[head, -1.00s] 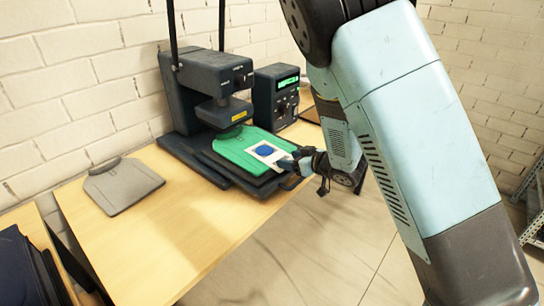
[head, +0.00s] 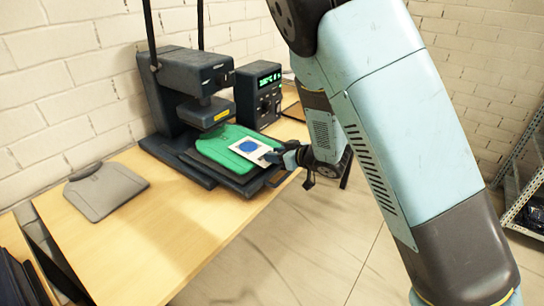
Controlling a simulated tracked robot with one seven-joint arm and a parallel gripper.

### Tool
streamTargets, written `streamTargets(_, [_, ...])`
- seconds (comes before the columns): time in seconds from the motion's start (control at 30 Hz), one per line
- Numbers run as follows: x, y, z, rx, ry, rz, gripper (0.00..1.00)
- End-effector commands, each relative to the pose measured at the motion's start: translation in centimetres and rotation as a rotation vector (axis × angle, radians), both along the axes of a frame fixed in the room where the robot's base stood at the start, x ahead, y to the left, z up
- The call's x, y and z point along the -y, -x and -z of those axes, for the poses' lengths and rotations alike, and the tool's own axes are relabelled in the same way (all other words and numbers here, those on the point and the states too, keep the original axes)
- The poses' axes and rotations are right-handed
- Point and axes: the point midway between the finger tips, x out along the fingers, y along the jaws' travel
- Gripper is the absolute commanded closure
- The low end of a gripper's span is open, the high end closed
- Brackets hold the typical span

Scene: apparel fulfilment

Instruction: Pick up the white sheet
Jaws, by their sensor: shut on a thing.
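The white sheet (head: 258,155) with a blue disc (head: 249,146) on it shows over the green shirt (head: 219,142). The shirt lies on the lower plate of the dark heat press (head: 190,95). My gripper (head: 278,157) is at the right edge of the sheet, shut on it. I cannot tell whether the sheet touches the shirt or is slightly above it. The fingertips are small and partly hidden.
A grey folded shirt (head: 104,190) lies on the wooden table (head: 160,235) at the left. A control box (head: 258,95) with a lit display stands right of the press. A metal shelf (head: 525,190) stands at far right. The table's front is clear.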

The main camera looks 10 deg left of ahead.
Motion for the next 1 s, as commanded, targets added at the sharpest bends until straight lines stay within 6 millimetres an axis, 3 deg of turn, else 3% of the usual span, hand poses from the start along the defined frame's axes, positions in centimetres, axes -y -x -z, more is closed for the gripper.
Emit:
streamTargets(0.17, [0.0,0.0,-2.4,0.003,-0.004,0.001,0.96])
streamTargets(0.57, [5.3,-1.0,-8.5,0.004,-0.004,0.005,0.96])
streamTargets(1.0, [11.9,-2.0,-11.2,0.001,-0.001,0.004,0.96])
